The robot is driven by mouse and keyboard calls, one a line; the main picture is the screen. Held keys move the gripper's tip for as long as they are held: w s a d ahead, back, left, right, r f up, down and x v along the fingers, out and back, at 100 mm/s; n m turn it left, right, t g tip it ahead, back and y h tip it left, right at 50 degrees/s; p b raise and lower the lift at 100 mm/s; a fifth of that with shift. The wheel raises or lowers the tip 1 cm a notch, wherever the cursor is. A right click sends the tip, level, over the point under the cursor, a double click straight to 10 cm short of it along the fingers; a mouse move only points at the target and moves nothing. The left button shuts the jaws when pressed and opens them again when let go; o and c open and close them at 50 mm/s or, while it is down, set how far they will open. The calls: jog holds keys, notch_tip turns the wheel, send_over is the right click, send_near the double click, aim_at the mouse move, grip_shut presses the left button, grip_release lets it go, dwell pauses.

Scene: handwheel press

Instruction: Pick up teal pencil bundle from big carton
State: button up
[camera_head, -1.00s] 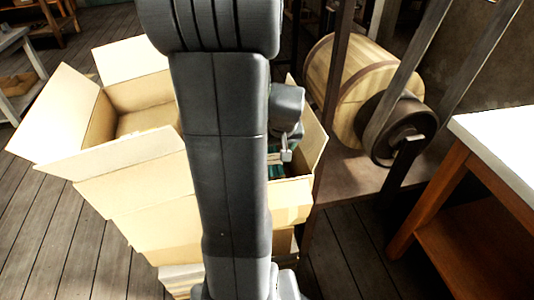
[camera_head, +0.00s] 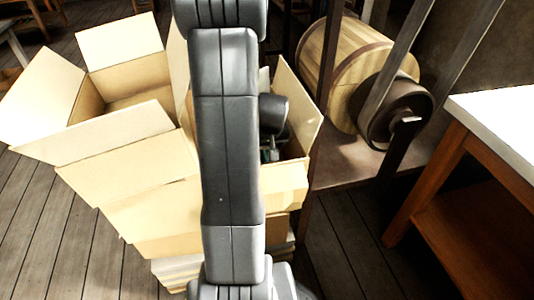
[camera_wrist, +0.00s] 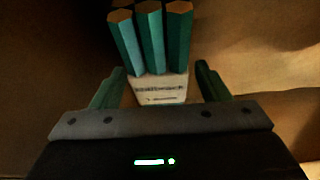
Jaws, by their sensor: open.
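The teal pencil bundle (camera_wrist: 150,42) shows in the wrist view at the top middle, several teal hexagonal pencils with tan ends and a pale printed band (camera_wrist: 160,90) below. My gripper (camera_wrist: 156,82) is open, its two dark green fingers apart on the left and right of the pale band. I cannot tell whether either finger touches it. In the head view my gripper (camera_head: 270,150) is down inside the right-hand open carton (camera_head: 307,115), mostly hidden by my arm. The bundle is not clearly visible in the head view.
Another open carton (camera_head: 88,103) with spread flaps stands to the left. A wooden drum with a dark wheel (camera_head: 397,112) stands behind at right. A white-topped wooden table (camera_head: 500,125) is at the far right. Carton walls surround my gripper closely.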

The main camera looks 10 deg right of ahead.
jog(key=shift+x, duration=0.8)
jog(key=shift+c, duration=0.2)
jog(key=c, duration=1.2)
jog(key=shift+o, duration=0.2)
jog(key=shift+r, duration=0.15)
